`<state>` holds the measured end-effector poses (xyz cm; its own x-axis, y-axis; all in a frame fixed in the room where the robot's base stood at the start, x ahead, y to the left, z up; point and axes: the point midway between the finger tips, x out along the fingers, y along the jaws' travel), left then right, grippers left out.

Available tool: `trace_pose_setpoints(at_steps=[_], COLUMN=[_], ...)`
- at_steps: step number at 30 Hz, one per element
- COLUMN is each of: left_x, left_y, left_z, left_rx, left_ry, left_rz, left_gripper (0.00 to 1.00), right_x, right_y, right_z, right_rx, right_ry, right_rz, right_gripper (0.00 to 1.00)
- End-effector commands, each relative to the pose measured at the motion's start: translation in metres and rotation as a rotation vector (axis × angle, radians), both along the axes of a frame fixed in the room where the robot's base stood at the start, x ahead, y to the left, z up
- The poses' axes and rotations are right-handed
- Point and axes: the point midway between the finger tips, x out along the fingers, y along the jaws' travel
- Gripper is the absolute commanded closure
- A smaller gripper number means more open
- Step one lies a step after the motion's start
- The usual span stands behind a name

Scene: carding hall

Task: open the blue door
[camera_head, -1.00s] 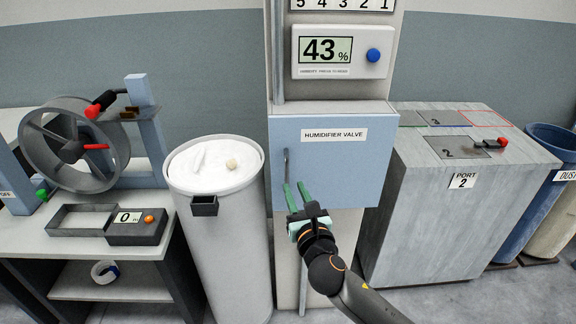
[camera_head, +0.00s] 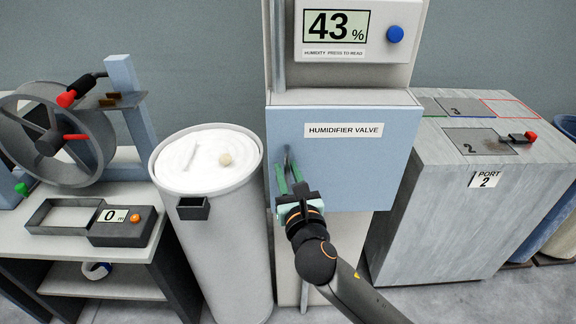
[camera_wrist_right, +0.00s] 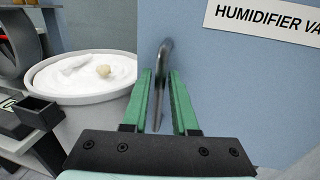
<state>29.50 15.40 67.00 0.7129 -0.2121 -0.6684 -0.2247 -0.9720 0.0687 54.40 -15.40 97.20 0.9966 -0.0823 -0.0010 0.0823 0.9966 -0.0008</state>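The blue door (camera_head: 350,165) is the light-blue front of a box labelled "HUMIDIFIER VALVE", and it looks shut. It also fills the right of the right wrist view (camera_wrist_right: 225,80). A thin grey upright handle (camera_head: 288,158) stands near the door's left edge. My right gripper (camera_head: 290,180) is at the handle, its green fingers pointing at the door. In the right wrist view the fingers are apart, with the handle (camera_wrist_right: 162,75) between them; I cannot tell whether either finger touches it. My left gripper is not in view.
A white bin (camera_head: 215,240) filled with white material stands close left of the door. A humidity display (camera_head: 355,30) reading 43% is above it. A grey cabinet (camera_head: 450,220) marked "PORT 2" stands to the right. A bench (camera_head: 110,270) with a drum (camera_head: 50,135) is at the left.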

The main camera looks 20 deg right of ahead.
Motion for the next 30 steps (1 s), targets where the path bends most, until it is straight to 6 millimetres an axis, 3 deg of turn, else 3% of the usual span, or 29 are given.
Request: trace_pose_setpoints(at_steps=[11,19,30], left_x=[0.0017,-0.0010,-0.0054], left_y=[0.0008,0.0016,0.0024], left_z=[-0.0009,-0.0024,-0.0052], left_rx=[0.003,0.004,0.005], left_ry=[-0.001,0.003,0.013], left_rz=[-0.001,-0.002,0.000], left_gripper=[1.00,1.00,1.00], right_x=[-0.0013,-0.0012,-0.0011], right_y=[0.0015,0.0014,0.0014], right_z=[0.0000,0.0000,0.0001], right_rx=[0.001,0.001,0.001], right_ry=[0.001,0.000,0.000], right_rz=[-0.001,-0.001,0.000], right_gripper=[0.73,1.00,1.00])
